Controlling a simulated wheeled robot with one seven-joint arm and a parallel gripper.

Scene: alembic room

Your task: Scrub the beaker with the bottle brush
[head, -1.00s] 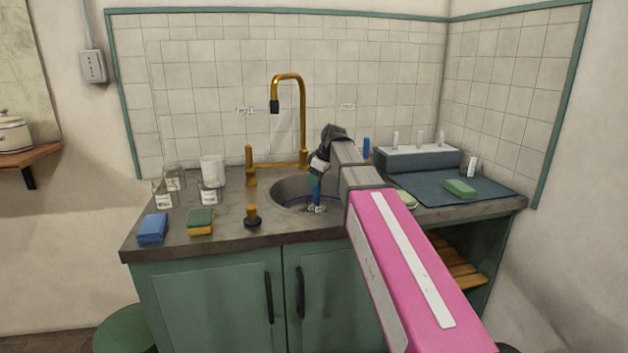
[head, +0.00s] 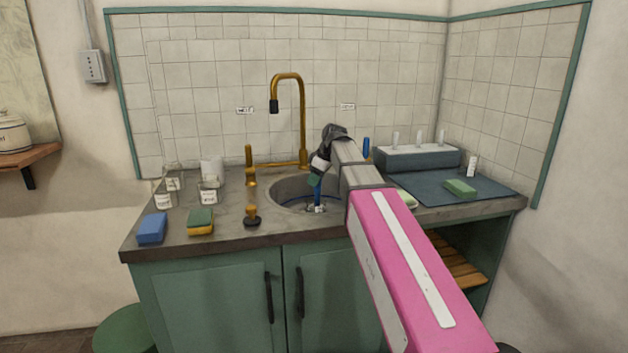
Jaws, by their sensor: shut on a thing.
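My gripper (head: 314,181) reaches down into the sink (head: 278,190) from the right and is seen small and partly from behind. It is shut on a blue-handled thing (head: 318,195), which looks like the bottle brush; its lower end is near a small clear labelled vessel (head: 317,208) low in the sink, perhaps the beaker. I cannot tell whether the bristles are inside the vessel or beside it. Several labelled glass vessels (head: 208,192) stand on the counter left of the sink.
A brass tap (head: 303,110) arches behind the sink. A blue sponge (head: 152,229), a green-yellow sponge (head: 201,221) and a dark brass-topped stopper or brush (head: 251,215) lie at the front left. A dark mat (head: 485,197) with a green sponge (head: 460,187) lies right, before a pegged rack (head: 418,158).

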